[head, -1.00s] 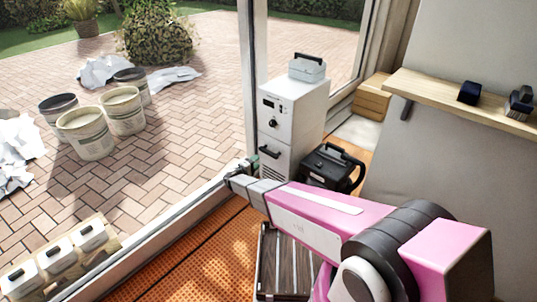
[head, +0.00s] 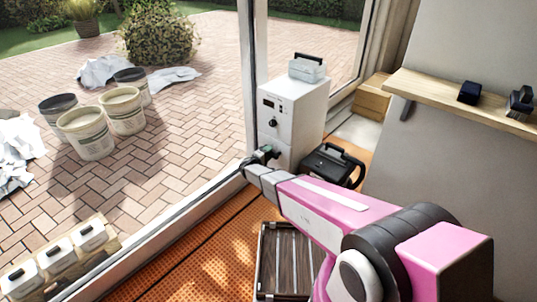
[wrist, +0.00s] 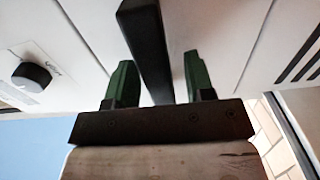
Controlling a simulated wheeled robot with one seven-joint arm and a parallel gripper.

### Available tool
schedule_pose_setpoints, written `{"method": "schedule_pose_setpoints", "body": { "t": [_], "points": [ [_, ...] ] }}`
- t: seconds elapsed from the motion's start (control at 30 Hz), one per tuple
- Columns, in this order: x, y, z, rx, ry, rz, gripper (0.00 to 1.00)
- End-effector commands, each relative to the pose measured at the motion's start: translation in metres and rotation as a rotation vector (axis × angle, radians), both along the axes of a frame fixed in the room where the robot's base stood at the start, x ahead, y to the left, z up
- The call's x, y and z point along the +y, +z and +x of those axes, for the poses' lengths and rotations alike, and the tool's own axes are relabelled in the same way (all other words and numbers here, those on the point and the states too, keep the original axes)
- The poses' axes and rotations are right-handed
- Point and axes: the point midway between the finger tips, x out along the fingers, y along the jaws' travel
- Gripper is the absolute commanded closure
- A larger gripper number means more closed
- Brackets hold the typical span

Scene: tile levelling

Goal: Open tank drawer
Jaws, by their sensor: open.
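The white dehumidifier-like cabinet (head: 298,112) stands by the window frame, with a dark knob and small display on its upper front. Its lower front panel, the tank drawer (wrist: 85,25), looks closed. In the wrist view my gripper (wrist: 158,62) is open, with one green finger on each side of the black drawer handle (wrist: 140,22). Gaps show between handle and fingers. The knob (wrist: 31,75) is at the left.
A black case (head: 333,165) with a raised handle stands right of the cabinet. A clear lidded box (head: 306,70) sits on top of it. The window frame (head: 200,205) runs close along the left. A wooden shelf (head: 450,97) is on the right wall.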

Motion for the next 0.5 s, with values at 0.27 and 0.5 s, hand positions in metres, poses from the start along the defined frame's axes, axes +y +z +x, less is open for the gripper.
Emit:
{"method": "schedule_pose_setpoints", "body": {
  "t": [0.27, 0.5],
  "points": [
    [0.0002, -0.0001, -0.0004, 0.0, 0.0, 0.0, 1.0],
    [0.0034, 0.0, -0.0047, 0.0, 0.0, 0.0, 1.0]
  ]
}}
